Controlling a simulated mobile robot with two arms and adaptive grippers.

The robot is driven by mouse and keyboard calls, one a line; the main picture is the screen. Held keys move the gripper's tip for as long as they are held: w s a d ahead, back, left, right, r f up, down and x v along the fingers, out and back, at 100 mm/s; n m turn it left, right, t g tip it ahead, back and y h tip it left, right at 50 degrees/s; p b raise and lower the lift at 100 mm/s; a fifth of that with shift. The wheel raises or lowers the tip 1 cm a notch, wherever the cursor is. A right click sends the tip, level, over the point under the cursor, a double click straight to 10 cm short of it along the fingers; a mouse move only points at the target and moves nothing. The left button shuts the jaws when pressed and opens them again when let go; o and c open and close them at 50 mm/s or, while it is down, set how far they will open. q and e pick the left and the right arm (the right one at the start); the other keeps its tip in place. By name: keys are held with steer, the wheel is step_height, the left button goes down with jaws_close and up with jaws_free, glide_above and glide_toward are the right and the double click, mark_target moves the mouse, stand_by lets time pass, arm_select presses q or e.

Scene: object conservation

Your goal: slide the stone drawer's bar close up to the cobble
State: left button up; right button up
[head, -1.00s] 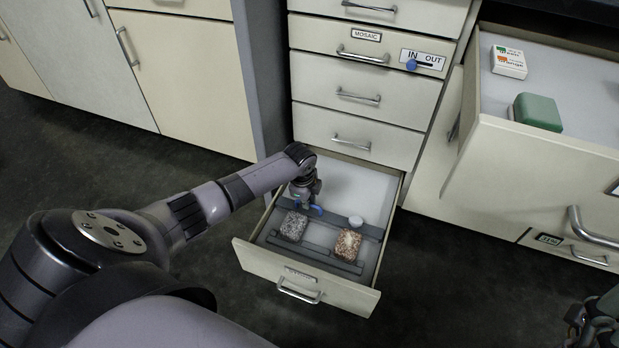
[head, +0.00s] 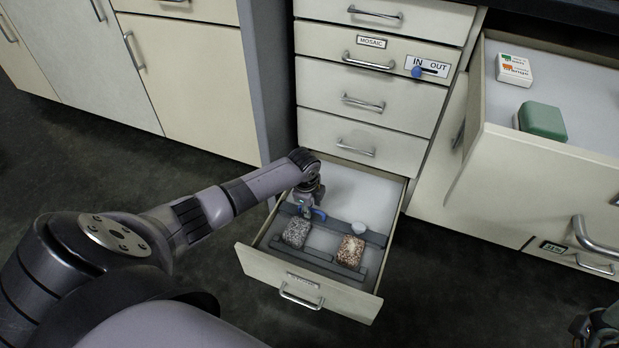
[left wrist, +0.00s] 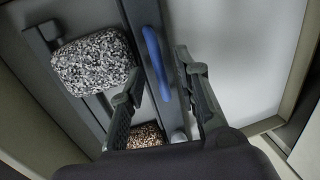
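The open bottom drawer (head: 308,290) holds a grey speckled stone (head: 296,232) at left and a reddish-brown speckled stone (head: 351,251) at right; I cannot tell which is the cobble. A dark bar (head: 374,237) runs behind the stones and carries a blue handle (left wrist: 157,62). My left gripper (left wrist: 163,98) is open in the drawer, its fingers on either side of the handle's line; contact is unclear. The grey stone (left wrist: 93,62) lies left of the fingers. My right gripper (head: 598,326) is partly cut off at the lower right corner.
A second dark bar (head: 318,262) lies in front of the stones. A small pale round piece (head: 358,228) sits at the back bar's right part. Behind the bars the drawer floor is bare.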

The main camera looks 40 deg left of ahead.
arm_select(q)
step_height(320, 180, up, 12)
steer(key=s, duration=0.2)
steer(key=shift+s+d+f, duration=0.15)
steer(key=shift+d, duration=0.1)
stand_by(0.4)
